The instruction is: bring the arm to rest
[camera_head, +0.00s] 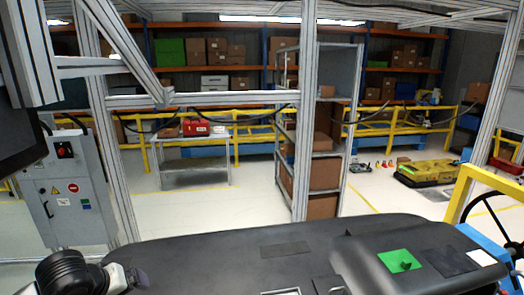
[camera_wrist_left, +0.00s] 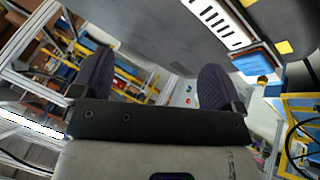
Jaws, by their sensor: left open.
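My left gripper (camera_wrist_left: 155,82) is open in the left wrist view, with its two dark fingers spread apart and nothing between them. In the head view part of my left arm shows at the bottom left, beside the left end of the black dashboard module (camera_head: 215,262). The dashboard also shows as a dark surface across the top of the left wrist view (camera_wrist_left: 150,28), beyond the fingertips. I cannot tell the exact gap between the fingers and the dashboard. My right gripper is in neither view.
A green plate (camera_head: 385,264) with a small knob lies on the dashboard's right part. Aluminium frame posts (camera_head: 308,120) stand around it. A grey control cabinet (camera_head: 68,190) is at left, and a steering wheel (camera_head: 492,215) at right. Open floor and shelves (camera_head: 345,90) lie behind.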

